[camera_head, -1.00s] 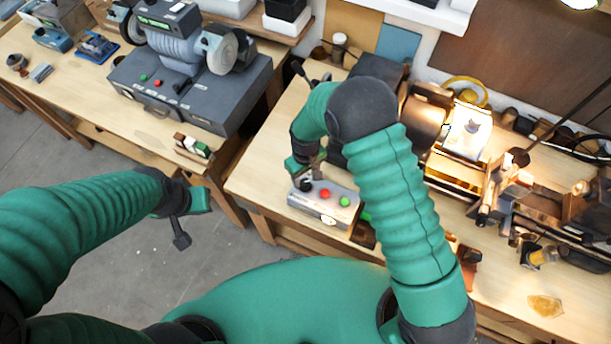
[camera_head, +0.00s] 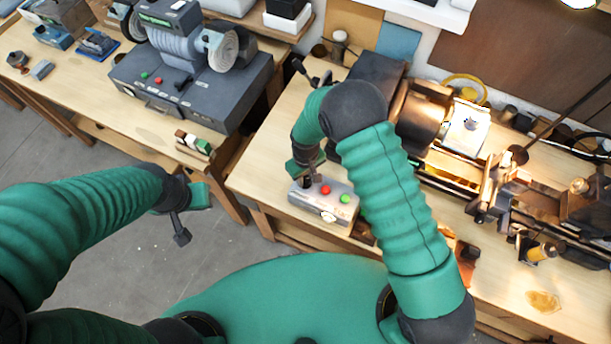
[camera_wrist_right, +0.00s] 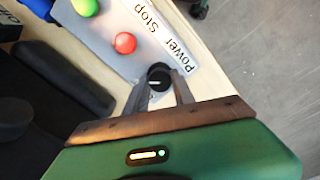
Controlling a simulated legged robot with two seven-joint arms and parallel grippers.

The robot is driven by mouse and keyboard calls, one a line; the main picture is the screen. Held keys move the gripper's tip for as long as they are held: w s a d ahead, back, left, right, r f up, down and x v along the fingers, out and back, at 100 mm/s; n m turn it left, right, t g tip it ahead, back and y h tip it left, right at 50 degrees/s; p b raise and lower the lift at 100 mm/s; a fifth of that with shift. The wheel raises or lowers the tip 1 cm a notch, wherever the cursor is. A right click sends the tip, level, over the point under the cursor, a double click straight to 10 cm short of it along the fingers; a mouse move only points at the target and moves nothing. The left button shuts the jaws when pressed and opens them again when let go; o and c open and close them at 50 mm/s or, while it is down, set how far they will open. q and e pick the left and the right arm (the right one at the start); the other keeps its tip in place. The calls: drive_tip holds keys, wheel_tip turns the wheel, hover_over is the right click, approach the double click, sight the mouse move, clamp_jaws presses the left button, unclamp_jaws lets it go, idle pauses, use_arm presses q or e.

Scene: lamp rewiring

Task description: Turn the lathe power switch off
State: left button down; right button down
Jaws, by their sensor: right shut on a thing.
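The lathe's grey control box (camera_head: 322,205) lies on the right-hand bench, with a red button (camera_head: 325,189) and a green button (camera_head: 345,198) on its top. In the right wrist view a black round power switch (camera_wrist_right: 158,77) with a pale mark sits near the "Power Stop" label (camera_wrist_right: 162,38). My right gripper (camera_wrist_right: 163,90) points down at the box, its two fingers shut on either side of the switch. It also shows in the head view (camera_head: 308,178), where it partly hides the switch. My left gripper (camera_head: 183,222) hangs over the floor, away from the benches; its fingers are unclear.
The lathe (camera_head: 460,150) fills the right bench behind and right of my right arm. A bench grinder (camera_head: 185,75) stands on the left bench (camera_head: 60,80). Open grey floor (camera_head: 95,185) lies in front of it.

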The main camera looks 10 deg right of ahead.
drive_tip(key=shift+n, duration=0.4)
drive_tip(key=shift+f+n+b, duration=0.1)
drive_tip(key=shift+n+b, duration=0.5)
drive_tip(key=shift+w+n+b, duration=0.1)
drive_tip(key=shift+n+b, duration=0.5)
drive_tip(key=shift+n, duration=0.6)
drive_tip(key=n, duration=0.2)
drive_tip(key=shift+n+b, duration=0.35)
drive_tip(key=shift+n, duration=0.05)
drive_tip(key=n, duration=0.2)
drive_tip(key=shift+n, duration=0.4)
drive_tip(key=n, duration=0.3)
drive_tip(key=shift+r, duration=0.2)
drive_tip(key=n, duration=0.4)
drive_tip(key=shift+w+n, duration=0.15)
drive_tip(key=shift+n, duration=0.15)
drive_tip(key=shift+w+r+n, duration=0.1)
drive_tip(key=shift+n, duration=0.2)
